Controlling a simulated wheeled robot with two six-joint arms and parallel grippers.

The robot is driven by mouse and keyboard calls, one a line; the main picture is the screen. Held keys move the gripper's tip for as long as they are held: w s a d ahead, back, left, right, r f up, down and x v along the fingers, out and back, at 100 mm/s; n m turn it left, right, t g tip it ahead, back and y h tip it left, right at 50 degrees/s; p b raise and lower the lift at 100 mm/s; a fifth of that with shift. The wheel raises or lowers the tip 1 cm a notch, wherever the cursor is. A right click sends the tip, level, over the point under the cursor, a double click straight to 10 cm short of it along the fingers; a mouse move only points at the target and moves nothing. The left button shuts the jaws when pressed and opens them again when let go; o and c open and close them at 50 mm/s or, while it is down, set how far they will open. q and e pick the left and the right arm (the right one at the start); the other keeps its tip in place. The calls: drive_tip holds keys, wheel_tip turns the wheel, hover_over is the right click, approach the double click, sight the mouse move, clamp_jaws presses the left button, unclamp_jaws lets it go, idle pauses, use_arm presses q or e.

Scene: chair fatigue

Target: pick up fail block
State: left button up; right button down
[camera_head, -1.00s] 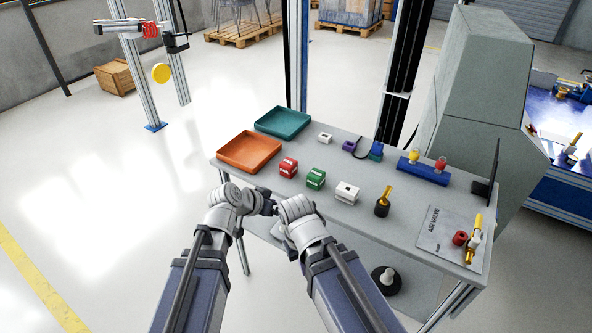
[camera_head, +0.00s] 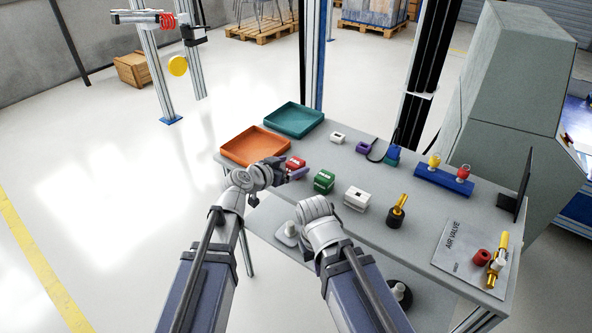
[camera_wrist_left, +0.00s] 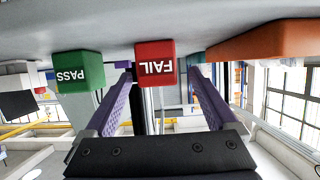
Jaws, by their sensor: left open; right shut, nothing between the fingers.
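The fail block (camera_head: 296,163) is red with white marks and stands on the grey table in front of the orange tray. In the left wrist view the fail block (camera_wrist_left: 156,62) shows its FAIL label upside down, between the two purple fingers. My left gripper (camera_head: 292,172) is open at the near side of the block, partly covering it in the head view. In the left wrist view gaps show between block and fingers. My right gripper (camera_head: 316,209) is shut and empty, lower and to the right near the table's front edge; its fingertips are mostly hidden.
The green pass block (camera_head: 324,181) stands close to the right of the fail block. A white block (camera_head: 357,198) and a black-and-gold fitting (camera_head: 397,212) stand farther right. The orange tray (camera_head: 252,147) and teal tray (camera_head: 294,119) lie behind left.

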sight(301, 162)
use_arm(q)
drive_tip(key=b+x, duration=0.2)
drive_tip(key=x, duration=0.2)
drive_tip(key=shift+w+d+f, duration=0.2)
drive_tip(key=shift+d+f, duration=0.05)
drive_tip(key=shift+f, duration=0.1)
drive_tip(key=shift+w+d, duration=0.2)
drive_tip(key=shift+w, duration=0.05)
drive_tip(key=shift+c, duration=0.3)
clamp_jaws()
